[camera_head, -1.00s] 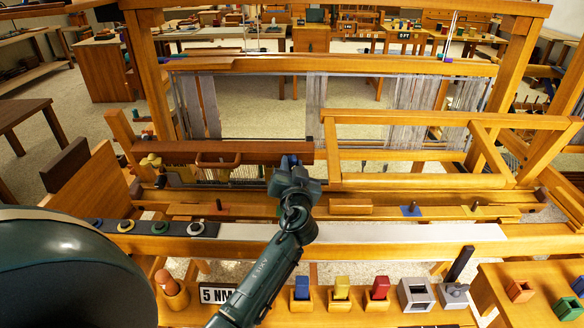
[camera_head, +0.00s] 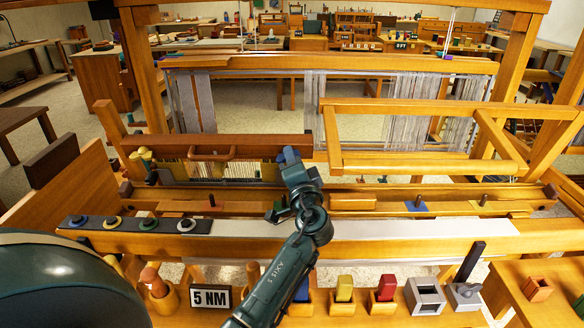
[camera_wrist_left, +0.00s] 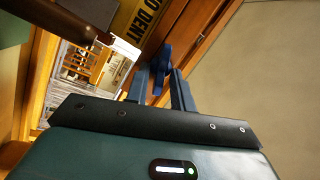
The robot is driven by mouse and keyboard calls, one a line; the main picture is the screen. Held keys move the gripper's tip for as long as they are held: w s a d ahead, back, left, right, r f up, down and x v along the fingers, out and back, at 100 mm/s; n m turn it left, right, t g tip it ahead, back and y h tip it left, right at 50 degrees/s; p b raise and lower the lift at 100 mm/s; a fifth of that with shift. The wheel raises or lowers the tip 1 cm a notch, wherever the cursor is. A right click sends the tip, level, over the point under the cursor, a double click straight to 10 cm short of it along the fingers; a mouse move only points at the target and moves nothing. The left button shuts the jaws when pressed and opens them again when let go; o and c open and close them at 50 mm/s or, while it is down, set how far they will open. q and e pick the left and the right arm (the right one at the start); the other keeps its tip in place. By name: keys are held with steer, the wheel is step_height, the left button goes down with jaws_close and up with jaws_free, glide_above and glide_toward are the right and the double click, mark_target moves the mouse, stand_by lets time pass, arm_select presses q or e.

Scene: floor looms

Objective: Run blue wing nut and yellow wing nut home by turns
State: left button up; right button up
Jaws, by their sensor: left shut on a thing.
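My left gripper (camera_head: 289,156) is at the right end of the dark wooden beam with a handle. In the left wrist view, its blue fingers (camera_wrist_left: 160,90) are shut on a blue wing nut (camera_wrist_left: 160,68), which shows between them beside a wooden upright. In the head view the gripper hides most of this nut. A yellow wing nut (camera_head: 143,156) sits at the beam's left end, apart from the gripper. My right gripper is not in view.
The handled beam (camera_head: 240,141) lies above the reed. A dark strip (camera_head: 100,222) with several coloured rings lies on the front rail. Coloured blocks, a grey box (camera_head: 426,296) and a "5 NM" sign (camera_head: 210,298) stand in front. A hinged wooden frame (camera_head: 440,108) is at right.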

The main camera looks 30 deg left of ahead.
arm_select(q)
steer(key=shift+f+m+y+b, duration=0.15)
steer(key=shift+m+y+b, duration=0.4)
steer(key=shift+m, duration=0.95)
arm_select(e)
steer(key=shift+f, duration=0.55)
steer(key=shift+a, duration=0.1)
arm_select(q)
steer(key=o, duration=0.7)
steer(key=shift+c, duration=0.2)
steer(key=shift+f, duration=0.1)
